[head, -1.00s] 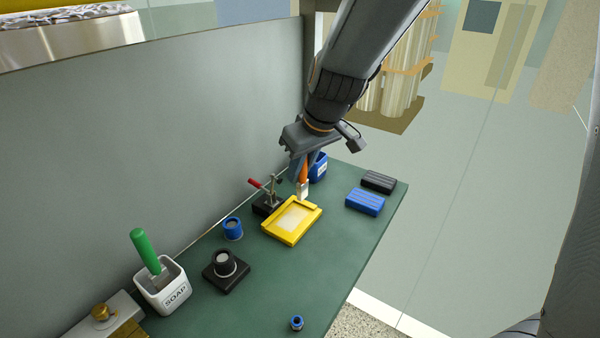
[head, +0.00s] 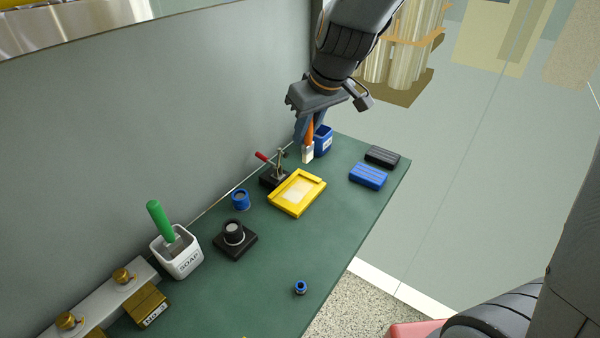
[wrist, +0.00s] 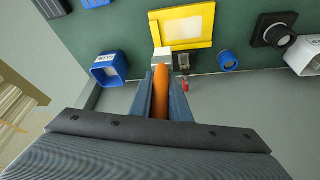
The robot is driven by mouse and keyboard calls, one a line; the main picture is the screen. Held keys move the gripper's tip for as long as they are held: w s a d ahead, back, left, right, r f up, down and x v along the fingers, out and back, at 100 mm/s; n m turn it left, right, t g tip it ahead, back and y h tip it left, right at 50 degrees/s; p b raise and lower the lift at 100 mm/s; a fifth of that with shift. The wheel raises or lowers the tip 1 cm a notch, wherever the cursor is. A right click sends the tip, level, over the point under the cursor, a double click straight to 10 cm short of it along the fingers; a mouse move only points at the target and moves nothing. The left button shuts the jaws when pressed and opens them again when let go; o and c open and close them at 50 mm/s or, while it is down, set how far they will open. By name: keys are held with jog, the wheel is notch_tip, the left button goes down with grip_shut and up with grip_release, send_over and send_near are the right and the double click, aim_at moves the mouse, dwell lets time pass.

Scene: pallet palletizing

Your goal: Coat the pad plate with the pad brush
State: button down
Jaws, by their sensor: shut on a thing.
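My gripper (head: 309,123) is shut on the orange handle of the pad brush (head: 307,154). The brush points down, its pale head at the lower end, above the bench behind the yellow pad plate (head: 312,197). The plate lies flat and has a pale patch in its middle. In the wrist view the brush handle (wrist: 161,92) sits between the fingers, and the brush head is close to the edge of the yellow plate (wrist: 207,42). I cannot tell whether it touches anything. A blue labelled pot (head: 324,141) stands just right of the brush.
A red-handled clamp (head: 271,174) stands left of the plate. A blue round cup (head: 240,200), a black-based fixture (head: 236,241) and a soap cup (head: 178,257) with a green-handled tool stand nearer. Blue (head: 368,176) and black blocks (head: 382,156) lie right. The front middle is mostly clear.

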aim_at(308, 151)
dwell(0.4)
jog(key=shift+f+b, duration=2.6)
jog(key=shift+f, duration=0.35)
jog(key=shift+f+b, duration=0.3)
jog(key=shift+f, duration=0.05)
jog(key=shift+s+a+r+p, duration=0.15)
jog(key=shift+s+a+p, duration=0.4)
jog(key=shift+s, duration=0.2)
jog(key=shift+s+a+f, duration=0.2)
jog(key=shift+s+a, duration=0.5)
jog(key=shift+s, duration=0.15)
jog(key=shift+f, duration=0.15)
jog(key=shift+w+d+f+b, duration=0.1)
jog(key=shift+w+d+b, duration=0.5)
jog(key=shift+w, duration=0.15)
jog(key=shift+w+d+f+b, duration=0.1)
jog(key=shift+w+d+b, duration=0.45)
jog(key=shift+w, duration=0.2)
jog(key=shift+d, duration=0.1)
